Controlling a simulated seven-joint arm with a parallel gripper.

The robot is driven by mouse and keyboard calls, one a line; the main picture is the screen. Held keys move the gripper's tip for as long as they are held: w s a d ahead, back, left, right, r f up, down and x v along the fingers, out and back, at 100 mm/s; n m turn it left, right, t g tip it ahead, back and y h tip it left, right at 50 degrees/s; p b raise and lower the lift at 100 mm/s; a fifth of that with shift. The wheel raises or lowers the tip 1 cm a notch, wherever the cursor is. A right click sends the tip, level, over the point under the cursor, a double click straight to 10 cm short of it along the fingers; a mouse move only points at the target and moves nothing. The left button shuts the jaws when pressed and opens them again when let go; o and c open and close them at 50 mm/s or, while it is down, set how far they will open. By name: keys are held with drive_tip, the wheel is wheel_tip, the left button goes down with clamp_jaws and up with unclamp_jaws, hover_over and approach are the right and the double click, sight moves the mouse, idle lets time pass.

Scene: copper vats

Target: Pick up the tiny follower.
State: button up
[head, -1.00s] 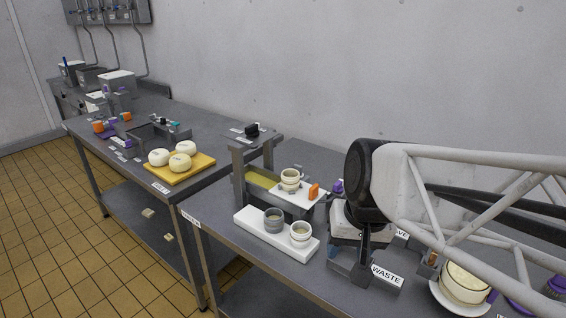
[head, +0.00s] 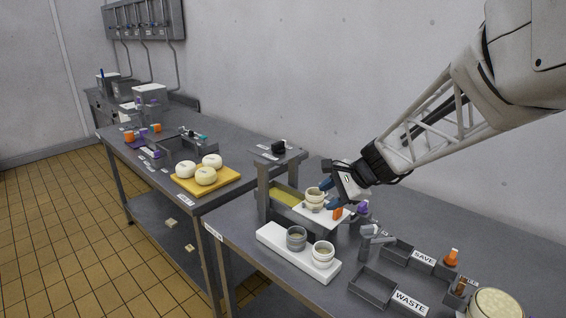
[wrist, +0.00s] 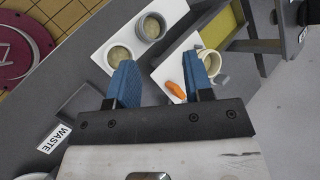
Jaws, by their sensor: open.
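No part is clearly marked as the tiny follower. The likeliest small parts are an orange piece (head: 337,213) and small grey bits beside a cream cup (head: 315,195), all on a white board at the press. In the wrist view the orange piece (wrist: 174,90) lies between and beyond my fingertips, near the right finger. The grey bits (wrist: 222,78) lie just right of that finger, by the cream cup (wrist: 211,62). My gripper (head: 329,197) has blue fingers and is open and empty, above the board; in the wrist view it (wrist: 160,78) points down at it.
A grey cup (head: 296,238) and a white cup (head: 323,254) stand on a white tray (head: 285,250) in front. The press frame (head: 263,200) rises left of my gripper. WASTE (head: 373,288) and SAVE (head: 397,252) bins lie right. White cheeses (head: 205,176) sit on the far table.

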drive_tip(key=w+d+f+m+t, duration=0.2)
drive_tip(key=w+f+m, duration=0.2)
drive_tip(key=w, duration=0.4)
drive_tip(key=w+d+f+m+t+y, duration=0.1)
drive_tip(key=w+d+f+m+t, duration=0.1)
drive_tip(key=w, duration=0.7)
drive_tip(key=w+d+f+m+t, duration=0.1)
drive_tip(key=w+d+f+m, duration=0.2)
drive_tip(key=w+f+m, duration=0.4)
drive_tip(key=shift+w+d+m+t+y, duration=0.35)
drive_tip(key=shift+w+m+t+y, duration=0.05)
drive_tip(key=shift+w, duration=0.65)
drive_tip(key=shift+x, duration=1.25)
drive_tip(key=shift+a, duration=0.1)
drive_tip(key=shift+x, duration=2.55)
